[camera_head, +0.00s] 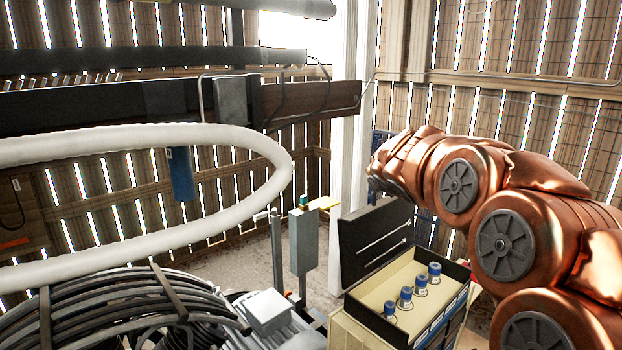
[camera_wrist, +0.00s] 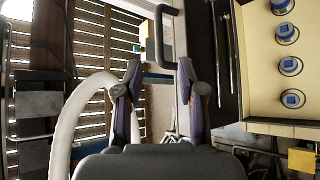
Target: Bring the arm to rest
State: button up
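My arm (camera_head: 505,225) is copper-coloured and reaches in from the right edge in the head view, bent, with its far end near the open case. My gripper (camera_wrist: 160,68) shows in the wrist view with its two dark fingers apart. A dark loop-shaped bar (camera_wrist: 164,40) appears beyond and between the fingertips; I cannot tell how far off it is. Nothing is clearly held. In the head view the fingers are hidden behind the arm's end.
An open case (camera_head: 350,318) with several blue-topped cylinders stands below the arm; its dark lid (camera_head: 370,245) is raised. A thick white hose (camera_head: 285,165) loops at left. A grey box (camera_head: 304,240) stands on a post. Coiled black hoses (camera_head: 110,310) lie at lower left.

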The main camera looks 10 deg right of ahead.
jog(key=s+a+f+m+g+y, duration=0.1)
jog(key=s+a+f+m+g, duration=0.3)
jog(key=s, duration=1.2)
jog(key=s+a+f+m+g+y+b, duration=0.1)
jog(key=s+a+f+m+g, duration=0.3)
jog(key=s+f+m, duration=0.5)
jog(key=s+a+f+m+g+y, duration=0.2)
jog(key=s+a+f+m+g, duration=0.3)
jog(key=s+f, duration=0.6)
jog(key=s+a+m, duration=0.1)
jog(key=s, duration=1.2)
jog(key=shift+a+f+m+y, duration=0.15)
jog(key=shift+a+m+y, duration=0.2)
jog(key=shift+m+y, duration=0.05)
jog(key=shift+d, duration=0.1)
